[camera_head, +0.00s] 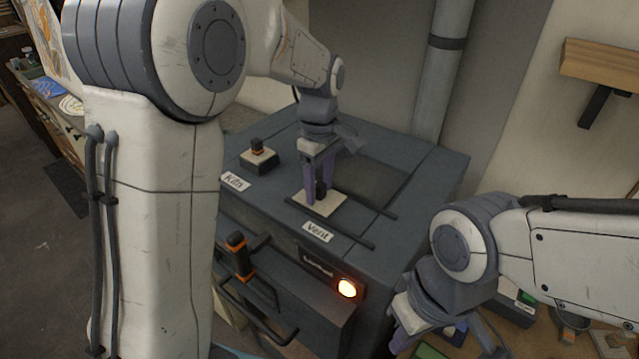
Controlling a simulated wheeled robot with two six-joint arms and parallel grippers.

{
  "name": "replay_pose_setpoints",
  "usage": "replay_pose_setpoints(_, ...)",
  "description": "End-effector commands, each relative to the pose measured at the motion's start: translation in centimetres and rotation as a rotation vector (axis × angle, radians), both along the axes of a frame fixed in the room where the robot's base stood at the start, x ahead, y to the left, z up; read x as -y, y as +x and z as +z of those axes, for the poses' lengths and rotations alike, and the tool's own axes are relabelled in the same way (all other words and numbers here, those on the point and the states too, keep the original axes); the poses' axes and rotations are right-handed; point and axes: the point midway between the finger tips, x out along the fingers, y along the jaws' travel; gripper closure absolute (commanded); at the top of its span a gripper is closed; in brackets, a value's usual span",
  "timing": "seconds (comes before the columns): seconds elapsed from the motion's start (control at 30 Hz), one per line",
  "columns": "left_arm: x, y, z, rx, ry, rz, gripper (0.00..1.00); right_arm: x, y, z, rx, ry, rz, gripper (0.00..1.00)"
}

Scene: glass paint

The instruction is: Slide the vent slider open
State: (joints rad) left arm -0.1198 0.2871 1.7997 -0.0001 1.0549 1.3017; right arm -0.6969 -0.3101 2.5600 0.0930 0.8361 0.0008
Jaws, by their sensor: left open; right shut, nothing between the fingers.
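The vent slider is a cream plate (325,206) with a small dark knob (321,188) on top of the dark grey kiln (265,201). It sits between two dark rails, behind the "Vent" label (317,232). My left gripper (315,198) points down at the plate, its purple fingers open and close around or beside the knob. I cannot tell whether they touch it. A darker panel (375,184) lies to the right of the plate, between the rails. My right gripper (440,350) is at the lower right, away from the kiln top; its fingertips are not clearly visible.
An orange-banded handle (240,256) and a glowing orange lamp (347,288) are on the kiln front. A grey pipe (443,70) rises behind. A wooden shelf (602,66) hangs at right.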

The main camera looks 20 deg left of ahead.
Motion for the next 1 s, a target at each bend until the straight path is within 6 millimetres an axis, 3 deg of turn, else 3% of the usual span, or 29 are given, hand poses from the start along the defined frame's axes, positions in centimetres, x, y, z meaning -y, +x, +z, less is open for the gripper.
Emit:
replay_pose_setpoints(0.03,0.00,0.00,0.01,0.000,0.000,0.000,0.43,0.00,0.00,-0.01,0.000,0.000,0.000,1.00)
replay_pose_setpoints(0.1,0.00,0.00,0.02,0.000,0.000,0.000,0.69,0.00,0.00,-0.01,0.000,0.000,0.000,1.00)
replay_pose_setpoints(0.2,0.00,0.00,0.03,0.000,0.000,0.000,1.00,0.00,0.00,-0.01,0.000,0.000,0.000,1.00)
replay_pose_setpoints(1.0,-0.01,-0.03,0.09,-0.001,0.000,0.000,1.00,0.00,0.00,0.01,0.000,0.000,0.000,1.00)
